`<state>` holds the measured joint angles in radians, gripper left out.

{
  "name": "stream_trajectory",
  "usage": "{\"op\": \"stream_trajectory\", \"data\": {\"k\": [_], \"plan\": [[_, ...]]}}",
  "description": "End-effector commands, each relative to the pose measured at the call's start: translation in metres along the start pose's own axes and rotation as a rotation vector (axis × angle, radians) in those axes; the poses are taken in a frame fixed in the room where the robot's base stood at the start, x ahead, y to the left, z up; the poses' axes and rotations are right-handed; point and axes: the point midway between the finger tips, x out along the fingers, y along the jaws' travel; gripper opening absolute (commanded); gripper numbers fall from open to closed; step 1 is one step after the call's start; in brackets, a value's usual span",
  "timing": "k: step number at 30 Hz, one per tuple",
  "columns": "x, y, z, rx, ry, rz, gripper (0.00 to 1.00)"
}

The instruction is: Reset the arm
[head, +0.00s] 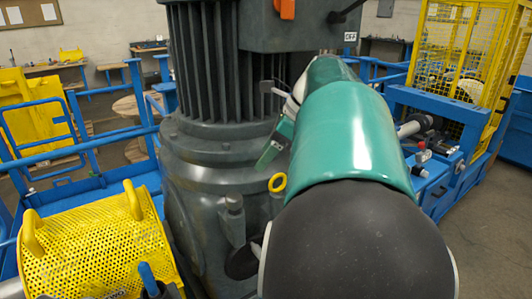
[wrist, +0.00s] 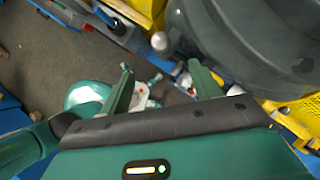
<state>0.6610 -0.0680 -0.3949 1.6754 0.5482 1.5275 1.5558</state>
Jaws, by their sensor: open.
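My arm, teal with a black joint, reaches from the lower right of the head view toward the big grey finned motor (head: 205,110). My gripper (head: 264,125) is partly hidden behind the arm, with its fingers in front of the motor housing. In the wrist view my gripper (wrist: 161,80) shows two green fingers spread well apart. Nothing is held between them. A dark grey rounded housing (wrist: 250,40) fills the upper right of the wrist view, close beyond the right finger; I cannot tell whether they touch.
A yellow perforated guard (head: 95,245) stands at the lower left. An orange lever (head: 287,9) is on the grey box above the motor. A yellow ring (head: 278,183) sits beside the arm. A blue frame (head: 440,105) and yellow mesh cage (head: 465,45) stand at the right.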

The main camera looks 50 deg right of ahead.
Motion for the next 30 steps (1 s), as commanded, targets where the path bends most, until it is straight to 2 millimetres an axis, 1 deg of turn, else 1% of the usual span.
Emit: {"op": "stream_trajectory", "data": {"k": [10, 12, 14, 17, 20, 21, 22, 23, 24, 26, 27, 29, 30], "plan": [[0.001, 0.001, 0.001, -0.003, 0.0, 0.001, 0.63], [0.004, 0.005, 0.004, -0.037, 0.004, 0.004, 0.63], [0.012, 0.014, 0.011, -0.113, 0.013, 0.008, 0.63], [0.036, 0.044, 0.028, -0.354, 0.041, 0.024, 0.63], [0.068, 0.088, 0.046, -0.715, 0.085, 0.045, 0.63], [0.081, 0.108, 0.051, -0.874, 0.104, 0.054, 0.63], [0.09, 0.122, 0.054, -0.996, 0.118, 0.06, 0.63], [0.099, 0.137, 0.056, -1.118, 0.132, 0.066, 0.63], [0.111, 0.156, 0.058, -1.282, 0.151, 0.073, 0.63], [0.127, 0.184, 0.058, -1.534, 0.18, 0.083, 0.63], [0.138, 0.202, 0.057, -1.703, 0.2, 0.09, 0.63], [0.151, 0.228, 0.053, -1.951, 0.232, 0.097, 0.63], [0.16, 0.242, 0.05, -2.105, 0.253, 0.101, 0.63]]}}
